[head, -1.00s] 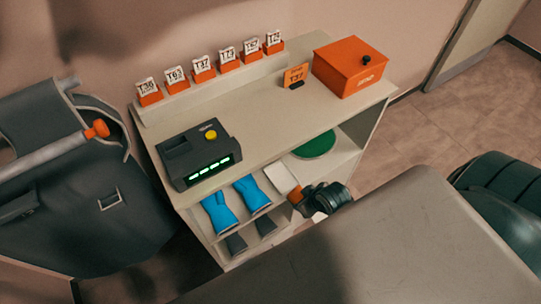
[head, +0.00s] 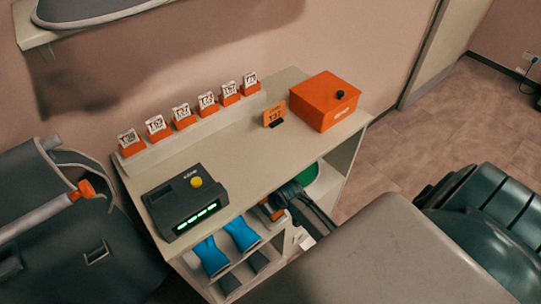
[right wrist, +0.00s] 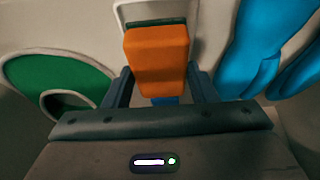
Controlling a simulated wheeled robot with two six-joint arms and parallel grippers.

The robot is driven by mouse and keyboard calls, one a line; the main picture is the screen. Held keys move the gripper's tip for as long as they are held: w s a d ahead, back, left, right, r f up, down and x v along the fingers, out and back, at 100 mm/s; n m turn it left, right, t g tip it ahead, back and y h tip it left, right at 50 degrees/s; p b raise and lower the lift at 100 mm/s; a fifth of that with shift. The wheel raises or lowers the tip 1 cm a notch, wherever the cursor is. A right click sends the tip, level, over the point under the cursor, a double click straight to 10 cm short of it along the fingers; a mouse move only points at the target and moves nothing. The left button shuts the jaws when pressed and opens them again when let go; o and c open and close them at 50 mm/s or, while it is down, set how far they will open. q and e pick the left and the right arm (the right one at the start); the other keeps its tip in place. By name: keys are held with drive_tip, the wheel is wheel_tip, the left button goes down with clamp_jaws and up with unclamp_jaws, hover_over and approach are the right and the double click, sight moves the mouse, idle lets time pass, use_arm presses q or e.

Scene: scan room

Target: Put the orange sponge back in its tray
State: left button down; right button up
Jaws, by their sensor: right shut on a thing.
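The orange sponge (right wrist: 157,60) is between the fingers of my right gripper (right wrist: 160,88), which is shut on it. In the head view the right gripper (head: 279,201) reaches into the open shelf under the cabinet top, and only a small part of the sponge (head: 268,210) shows there. Beyond the sponge in the right wrist view is a pale frame with a dark green edge (right wrist: 155,20); it may be the tray, but the sponge covers most of it. I cannot tell whether they touch. My left gripper is not in view.
The cabinet top (head: 235,150) carries a dark device (head: 184,202), an orange box (head: 325,101) and several tags.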

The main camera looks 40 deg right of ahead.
drive_tip(key=shift+w+a+f, duration=0.1)
drive_tip(key=shift+w+f, duration=0.05)
drive_tip(key=shift+w, duration=0.45)
wheel_tip(320, 180, down, 3)
drive_tip(key=shift+f+p, duration=0.15)
drive_tip(key=shift+p, duration=0.3)
drive_tip(key=o, duration=0.9)
drive_tip(key=shift+s, duration=0.1)
drive_tip(key=v, duration=0.2)
drive_tip(key=s+v, duration=0.1)
drive_tip(key=v, duration=0.2)
drive_tip(key=shift+f+b, duration=0.1)
drive_tip(key=shift+b, duration=0.2)
drive_tip(key=s, duration=0.3)
drive_tip(key=s+b, duration=0.1)
drive_tip(key=s, duration=0.3)
drive_tip(key=s+b, duration=0.1)
drive_tip(key=s, duration=0.2)
drive_tip(key=shift+s+d, duration=0.4)
